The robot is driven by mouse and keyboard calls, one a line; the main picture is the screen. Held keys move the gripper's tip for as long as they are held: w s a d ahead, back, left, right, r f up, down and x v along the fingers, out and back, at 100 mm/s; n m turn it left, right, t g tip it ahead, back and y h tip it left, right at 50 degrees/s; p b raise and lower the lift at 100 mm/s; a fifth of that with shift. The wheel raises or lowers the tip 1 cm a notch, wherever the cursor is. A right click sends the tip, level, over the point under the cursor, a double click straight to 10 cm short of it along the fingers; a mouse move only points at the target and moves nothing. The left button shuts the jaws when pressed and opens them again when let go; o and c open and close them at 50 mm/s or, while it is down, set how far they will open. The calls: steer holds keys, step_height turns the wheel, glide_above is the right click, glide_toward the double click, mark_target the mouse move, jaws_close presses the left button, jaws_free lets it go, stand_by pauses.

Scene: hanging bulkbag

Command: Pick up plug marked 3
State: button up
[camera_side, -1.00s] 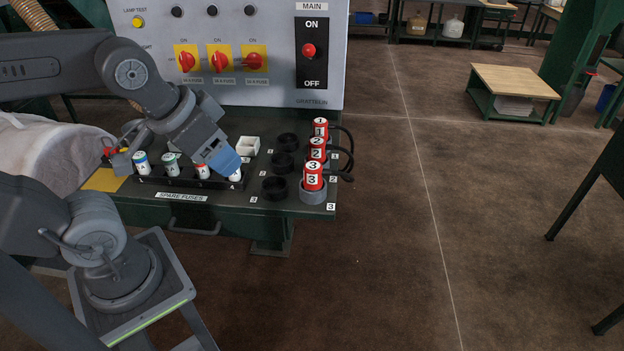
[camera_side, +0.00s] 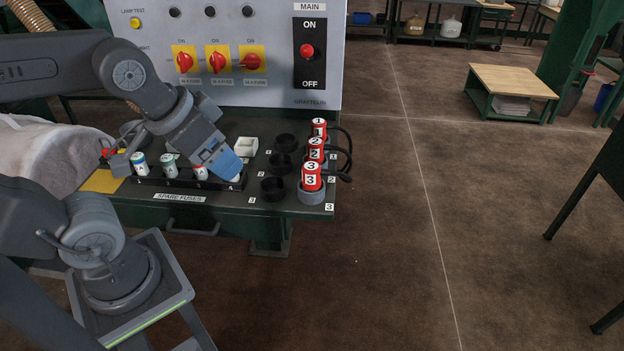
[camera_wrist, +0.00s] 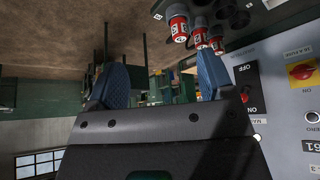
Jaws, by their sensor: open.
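The plug marked 3 (camera_side: 311,178) is red with white number labels. It stands upright in a grey round holder at the front right corner of the green bench (camera_side: 240,206). It also shows near the top of the wrist view (camera_wrist: 178,27), beyond and between my fingers. Plug 2 (camera_side: 316,150) and plug 1 (camera_side: 319,130) stand in a row behind it, with black cables at their right. My gripper (camera_side: 225,165) is left of the plugs, over the right end of the spare-fuse rack. Its blue fingers (camera_wrist: 160,80) are wide apart with nothing between them in the wrist view.
Empty black sockets (camera_side: 273,188) stand between my gripper and the plugs. A white square dish (camera_side: 246,146) sits behind the gripper. Several fuses stand in the black rack (camera_side: 185,181). The grey switch panel (camera_side: 270,85) rises behind the bench.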

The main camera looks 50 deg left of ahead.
steer(key=w+a+r+m+g, duration=0.1)
steer(key=w+m+g, duration=0.2)
steer(key=w+m, duration=0.65)
steer(key=m+g, duration=0.3)
steer(key=m, duration=0.4)
glide_above(312, 166)
step_height(312, 166, down, 6)
steer(key=f, duration=0.7)
steer(key=shift+w+d+f, duration=0.2)
steer(key=shift+f, duration=0.1)
steer(key=shift+s+a+f, duration=0.1)
steer(key=shift+a+f, duration=0.05)
steer(key=shift+f, duration=1.15)
steer(key=shift+s+a+f, duration=0.1)
steer(key=shift+f, duration=1.15)
steer(key=c, duration=1.1)
steer(key=shift+r, duration=0.15)
